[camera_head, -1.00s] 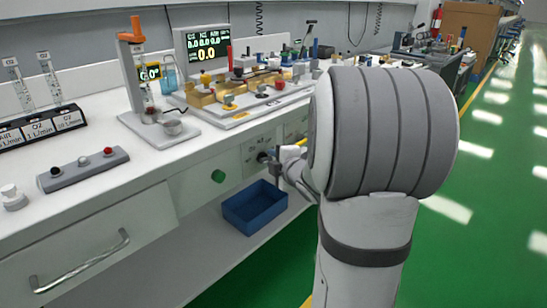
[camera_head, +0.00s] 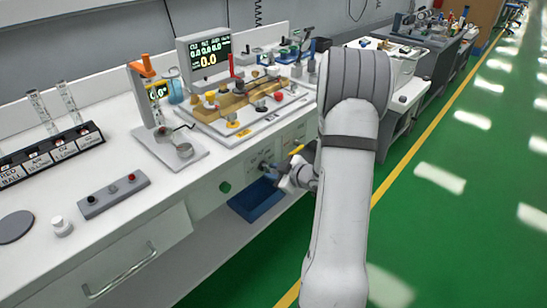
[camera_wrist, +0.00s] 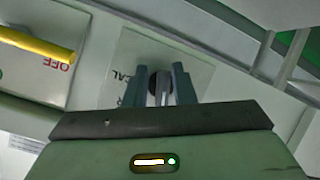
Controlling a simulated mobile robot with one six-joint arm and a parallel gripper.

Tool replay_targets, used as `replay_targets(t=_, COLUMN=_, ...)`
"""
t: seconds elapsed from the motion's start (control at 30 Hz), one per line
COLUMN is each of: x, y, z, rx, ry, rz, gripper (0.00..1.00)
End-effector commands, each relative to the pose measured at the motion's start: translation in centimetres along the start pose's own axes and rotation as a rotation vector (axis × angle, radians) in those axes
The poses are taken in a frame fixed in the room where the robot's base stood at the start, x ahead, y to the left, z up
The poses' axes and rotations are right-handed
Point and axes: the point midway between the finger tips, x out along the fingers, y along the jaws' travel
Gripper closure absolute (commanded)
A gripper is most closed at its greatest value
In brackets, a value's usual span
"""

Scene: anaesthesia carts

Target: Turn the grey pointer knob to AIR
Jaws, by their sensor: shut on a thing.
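The grey pointer knob (camera_wrist: 160,86) sits on a pale plate (camera_wrist: 190,70) on the cart's front panel, between the fingertips of my gripper (camera_wrist: 160,88) in the wrist view. My gripper is shut on it, and the fingers hide much of the knob. Letters ending in "CAL" show left of the knob, and part of another label is hidden by the left finger. Where the pointer aims cannot be told. In the head view my gripper (camera_head: 277,172) is at the front panel (camera_head: 240,172), with the knob too small to read.
A yellow lever (camera_wrist: 35,45) beside an "OFF" label is left of my gripper in the wrist view. A green round button (camera_head: 224,187) is on the front panel. The green floor at right is clear.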

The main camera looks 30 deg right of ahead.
Motion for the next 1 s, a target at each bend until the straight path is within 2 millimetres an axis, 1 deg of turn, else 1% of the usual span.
replay_targets(t=0.03, x=-0.27, y=-0.38, z=-0.57, rx=0.044, ry=0.008, rz=-0.035, gripper=1.0)
replay_targets(t=0.1, x=-0.25, y=-0.37, z=-0.6, rx=0.103, ry=0.022, rz=-0.059, gripper=1.0)
replay_targets(t=0.7, x=0.02, y=-0.5, z=-0.5, rx=0.612, ry=0.138, rz=-0.268, gripper=1.0)
replay_targets(t=1.0, x=0.15, y=-0.62, z=-0.39, rx=0.839, ry=0.187, rz=-0.36, gripper=1.0)
